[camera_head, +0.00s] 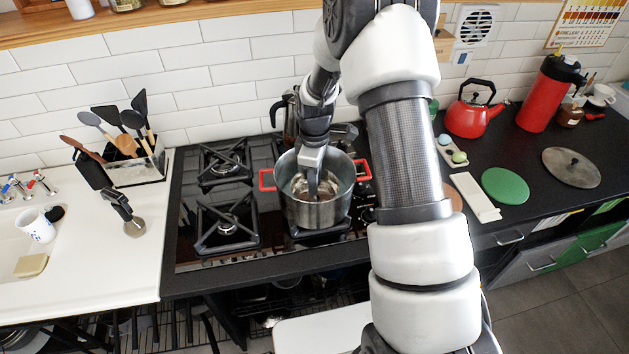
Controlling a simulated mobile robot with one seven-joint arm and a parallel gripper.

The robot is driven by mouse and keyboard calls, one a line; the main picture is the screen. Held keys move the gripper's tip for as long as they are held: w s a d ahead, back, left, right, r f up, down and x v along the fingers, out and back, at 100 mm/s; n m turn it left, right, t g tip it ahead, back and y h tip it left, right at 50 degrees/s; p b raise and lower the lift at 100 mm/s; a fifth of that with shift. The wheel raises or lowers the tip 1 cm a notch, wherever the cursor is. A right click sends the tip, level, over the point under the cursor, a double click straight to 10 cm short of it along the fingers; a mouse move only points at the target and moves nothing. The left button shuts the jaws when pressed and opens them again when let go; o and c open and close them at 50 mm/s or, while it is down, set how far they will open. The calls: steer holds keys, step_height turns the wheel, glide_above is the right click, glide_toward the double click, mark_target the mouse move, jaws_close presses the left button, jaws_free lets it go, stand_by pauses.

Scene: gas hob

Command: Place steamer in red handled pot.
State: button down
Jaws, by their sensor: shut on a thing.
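The red handled pot (310,214) is a steel pot with a red handle on each side, standing on the right part of the gas hob. My gripper (312,190) reaches down through the pot's open top, with its fingers inside the rim. It is shut on the steamer (297,186), a shiny metal piece seen inside the pot around the fingers. The pot's front wall hides the lower part of the steamer, so I cannot tell whether it touches the bottom.
Left burners (228,226) are bare. A dark moka-style pot (284,115) stands behind the pot. My arm covers part of the right counter, where a red kettle (472,115), green disc (505,186) and lid (571,167) sit. A utensil holder (135,166) stands left.

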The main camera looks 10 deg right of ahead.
steer(key=c, duration=1.7)
jaws_free()
steer(key=shift+o, duration=0.2)
